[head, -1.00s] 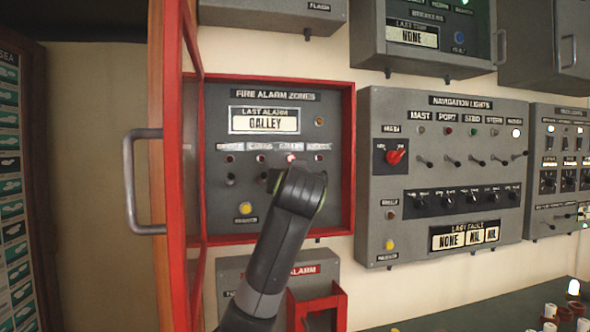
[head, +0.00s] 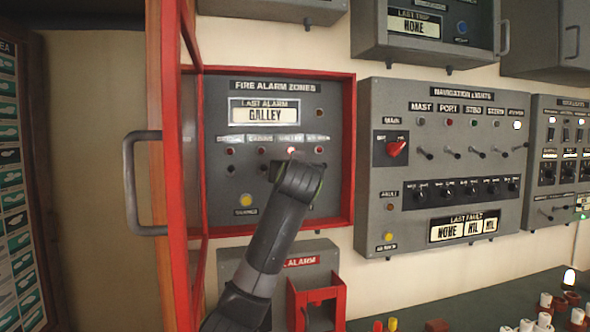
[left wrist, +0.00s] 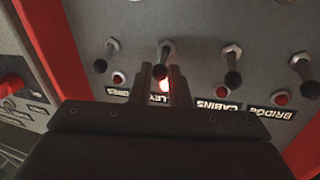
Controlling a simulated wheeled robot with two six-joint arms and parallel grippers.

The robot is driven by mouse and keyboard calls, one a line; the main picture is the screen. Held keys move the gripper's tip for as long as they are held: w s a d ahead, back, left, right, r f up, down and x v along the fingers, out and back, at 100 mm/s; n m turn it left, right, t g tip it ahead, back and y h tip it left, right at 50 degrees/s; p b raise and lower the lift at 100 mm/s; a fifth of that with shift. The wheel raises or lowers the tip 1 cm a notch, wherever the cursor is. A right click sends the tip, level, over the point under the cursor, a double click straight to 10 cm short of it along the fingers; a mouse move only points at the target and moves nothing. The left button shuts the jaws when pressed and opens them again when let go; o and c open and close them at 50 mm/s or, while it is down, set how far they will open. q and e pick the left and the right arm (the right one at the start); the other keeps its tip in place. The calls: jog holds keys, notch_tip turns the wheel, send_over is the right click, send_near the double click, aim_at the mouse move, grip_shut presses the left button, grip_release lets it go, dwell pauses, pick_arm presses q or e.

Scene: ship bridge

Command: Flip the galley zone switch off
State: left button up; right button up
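The fire alarm zones panel (head: 222,190) stands in a red frame, its display reading GALLEY. The wrist view shows the panel upside down. My left gripper (left wrist: 164,72) is at the galley switch, its two fingers slightly apart with the toggle's tip between their ends. I cannot tell whether they touch it. In the head view my left arm hides this switch. My right gripper is not in view.
Neighbouring toggles, including the cabins switch (left wrist: 232,72) and bridge switch (left wrist: 305,80), stand close on both sides. The open red-framed door (head: 170,170) with a grey handle (head: 133,185) is at the left. A navigation lights panel (head: 440,215) hangs to the right.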

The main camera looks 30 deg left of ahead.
pick_arm(q)
jog(key=shift+f+t+b, duration=0.3)
jog(key=shift+f+b, duration=0.15)
jog(key=shift+b, duration=0.45)
grip_shut()
jog(key=shift+w+a+f+m+t+y+b, duration=0.1)
jog(key=shift+f+m+t+y+b, duration=0.45)
jog(key=shift+t+b, duration=1.2)
jog(key=shift+w+a+f+m+t+y+b, duration=0.1)
jog(key=shift+f+m+t+y+b, duration=0.45)
jog(key=shift+b, duration=2.25)
jog(key=shift+w+a+f+m+t+y+b, duration=0.1)
jog(key=shift+f+m+t+y+b, duration=0.2)
jog(key=shift+f+m+t+b, duration=1.3)
jog(key=shift+r+n+g+b, duration=0.5)
jog(key=shift+r+n+b, duration=0.25)
jog(key=shift+r+n, duration=0.2)
jog(key=shift+s, duration=0.1)
jog(key=o, duration=0.8)
grip_release()
jog(key=shift+d, duration=0.1)
jog(key=shift+s+f, duration=0.1)
